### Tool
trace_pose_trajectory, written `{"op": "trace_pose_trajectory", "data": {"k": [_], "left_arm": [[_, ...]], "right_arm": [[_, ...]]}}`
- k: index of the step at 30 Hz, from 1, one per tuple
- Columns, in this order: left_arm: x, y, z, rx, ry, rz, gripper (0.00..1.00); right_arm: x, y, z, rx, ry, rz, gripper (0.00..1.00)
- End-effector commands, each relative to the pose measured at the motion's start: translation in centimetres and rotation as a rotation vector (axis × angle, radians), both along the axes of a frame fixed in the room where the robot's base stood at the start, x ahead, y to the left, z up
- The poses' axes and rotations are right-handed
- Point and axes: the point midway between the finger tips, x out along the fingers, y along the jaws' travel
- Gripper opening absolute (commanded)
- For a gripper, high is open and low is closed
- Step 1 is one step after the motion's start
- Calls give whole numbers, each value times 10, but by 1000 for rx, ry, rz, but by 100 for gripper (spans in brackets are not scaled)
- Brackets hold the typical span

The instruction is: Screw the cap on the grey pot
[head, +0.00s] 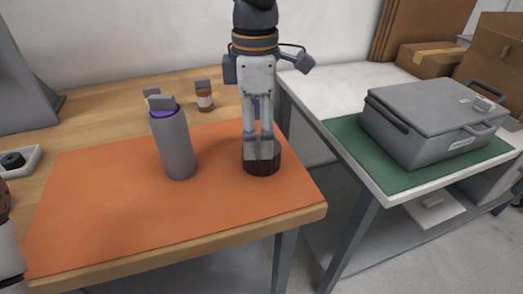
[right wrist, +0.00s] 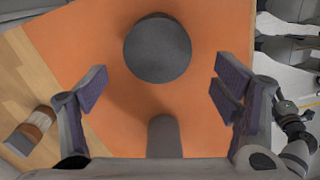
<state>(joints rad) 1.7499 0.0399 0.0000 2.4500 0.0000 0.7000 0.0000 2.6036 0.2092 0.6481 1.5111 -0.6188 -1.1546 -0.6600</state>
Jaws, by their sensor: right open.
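A tall grey cylinder (head: 174,143) with a purple collar and small grey block on top stands upright on the orange mat; I take it as the grey pot. In the right wrist view, a grey shape at the bottom (right wrist: 163,137) seems to be its side. A squat round piece with dark brown ribbed side (head: 262,165) rests on the mat to its right; its flat dark grey top shows as a disc (right wrist: 157,48). It may be the cap. My right gripper (head: 262,150) points down over this piece; its open fingers (right wrist: 158,90) appear clear of the disc.
A brown jar with a white label (head: 204,96) and another small container (head: 152,95) stand behind the orange mat (head: 100,215). A grey lidded case (head: 430,120) sits on a green mat on the right table. The mat's front left is clear.

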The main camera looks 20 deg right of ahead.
Motion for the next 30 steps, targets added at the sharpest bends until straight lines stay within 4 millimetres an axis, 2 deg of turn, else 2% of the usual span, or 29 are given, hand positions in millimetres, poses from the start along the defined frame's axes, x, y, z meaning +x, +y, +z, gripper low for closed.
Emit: {"op": "trace_pose_trajectory", "data": {"k": [5, 12, 15, 25, 26, 30], "left_arm": [[0, 0, 0, 0, -1, 0, 53], [1, 0, 0, 0, -2, 0, 53], [1, 0, 1, 0, -2, 0, 53], [1, 0, 0, 0, -2, 0, 53], [1, 0, 0, 0, -2, 0, 53], [1, 0, 1, 0, -2, 0, 53]], "right_arm": [[0, -1, -4, -1, 1, 0, 82], [1, -4, -42, 0, 3, 1, 82], [1, -3, -51, -1, 0, 2, 82], [2, -4, -51, 0, -1, 1, 82], [2, -4, -51, 0, -1, 1, 80], [2, -4, -51, 0, -1, 1, 48]]}}
